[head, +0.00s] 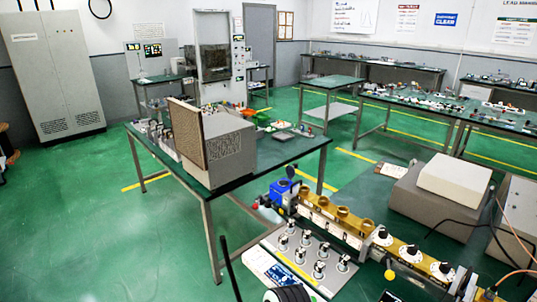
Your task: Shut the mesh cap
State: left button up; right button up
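A grey box-shaped unit (232,148) stands on the near green-topped table (270,160), with a perforated patch on its right-hand face. A brown mesh panel (188,138), which looks like the mesh cap, stands upright at the box's left side, and its upper edge rises above the box top. I cannot tell from this angle whether the panel lies flush with the box or stands apart from it. Its hinge and any latch are not visible. Neither of my grippers shows in the head view.
A gold waveguide assembly (342,215) with dials runs across the lower right, beside a panel of several knobs (304,250). Beige boxes (440,195) stand at right. A tall grey cabinet (54,75) is at back left. Green floor (100,235) is clear at left.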

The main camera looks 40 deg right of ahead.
aim_at(290, 171)
jog(key=i+z, duration=0.1)
jog(key=i, duration=0.7)
jog(key=i+j+z, duration=0.1)
jog(key=i, duration=0.75)
